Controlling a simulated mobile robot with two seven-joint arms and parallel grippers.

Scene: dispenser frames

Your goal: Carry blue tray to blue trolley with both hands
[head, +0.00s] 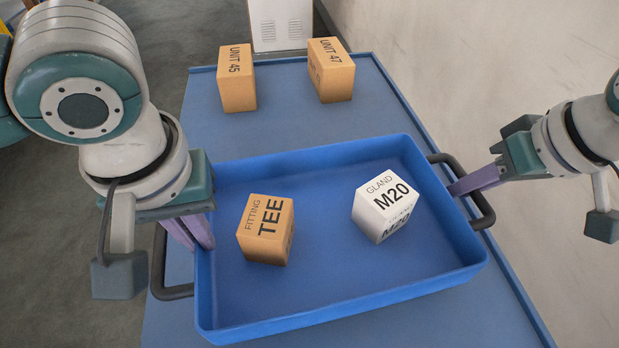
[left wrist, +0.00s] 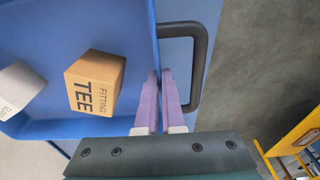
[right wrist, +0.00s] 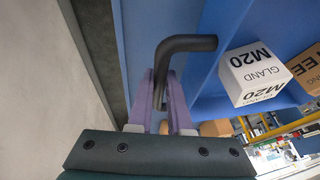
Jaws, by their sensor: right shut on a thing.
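The blue tray (head: 345,300) is over a long blue surface (head: 225,130); whether it touches it is unclear. The tray holds an orange FITTING TEE box (head: 265,230) and a white GLAND M20 box (head: 384,206). My left gripper (head: 203,235) is at the tray's left wall. In the left wrist view its fingers (left wrist: 160,85) are close together at the wall, beside the dark left handle (left wrist: 202,62); their hold is unclear. My right gripper (head: 458,187) is shut on the dark right handle (head: 482,207), which passes between its fingers in the right wrist view (right wrist: 160,85).
Two orange boxes, UNIT 45 (head: 237,78) and UNIT 47 (head: 331,70), stand on the blue surface beyond the tray. A white panel (head: 280,25) stands behind them. A pale wall or floor (head: 480,80) lies to the right, grey floor (head: 180,50) to the left.

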